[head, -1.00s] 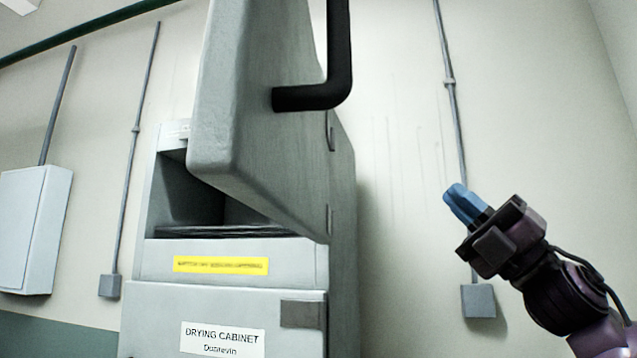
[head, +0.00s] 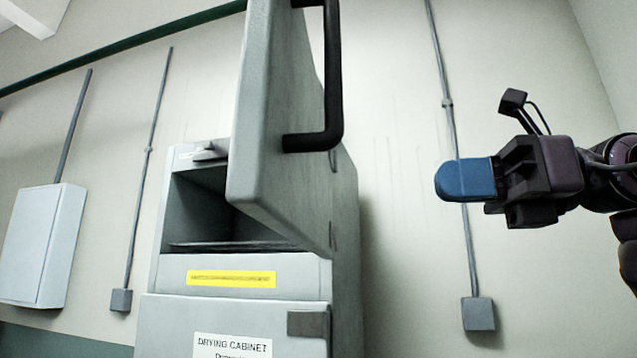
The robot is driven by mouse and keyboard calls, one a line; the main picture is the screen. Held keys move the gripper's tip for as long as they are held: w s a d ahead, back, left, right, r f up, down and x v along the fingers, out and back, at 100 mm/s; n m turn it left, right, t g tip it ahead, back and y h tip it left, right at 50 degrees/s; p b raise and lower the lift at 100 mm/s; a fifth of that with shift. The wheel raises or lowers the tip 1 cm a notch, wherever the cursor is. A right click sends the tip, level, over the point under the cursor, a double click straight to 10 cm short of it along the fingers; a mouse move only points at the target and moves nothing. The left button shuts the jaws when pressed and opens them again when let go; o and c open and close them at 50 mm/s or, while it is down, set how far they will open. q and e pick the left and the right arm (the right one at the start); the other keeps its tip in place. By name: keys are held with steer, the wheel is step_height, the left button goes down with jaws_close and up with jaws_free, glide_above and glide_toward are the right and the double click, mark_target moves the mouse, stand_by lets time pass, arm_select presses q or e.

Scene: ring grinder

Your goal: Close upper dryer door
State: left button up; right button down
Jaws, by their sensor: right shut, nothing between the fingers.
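The upper dryer door (head: 285,190) is a thick grey panel standing open, swung out on the right side of the drying cabinet (head: 346,250). Its black bar handle (head: 331,95) faces right. The open upper compartment (head: 197,212) shows a dark shelf inside, partly hidden by the door. My right gripper (head: 440,181) has blue fingertips, is shut and empty, and points left. It is to the right of the door and handle, apart from them. My left gripper is not in view.
Below the compartment is a yellow label strip (head: 231,279) and a lower door (head: 170,320) that is shut. A wall conduit with a grey box (head: 478,314) runs behind my right gripper. A white wall box (head: 42,246) is at left. The space between gripper and door looks free.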

mark_target(295, 188)
steer(key=a+p, duration=0.1)
steer(key=a, duration=0.3)
steer(key=w+a, duration=0.1)
steer(key=a, duration=0.3)
steer(key=a+p, duration=0.1)
steer(key=a, duration=0.3)
steer(key=shift+w+a+p, duration=0.1)
steer(key=shift+w+p, duration=0.2)
steer(key=shift+p, duration=0.05)
steer(key=shift+w+a, duration=0.2)
steer(key=shift+a, duration=0.65)
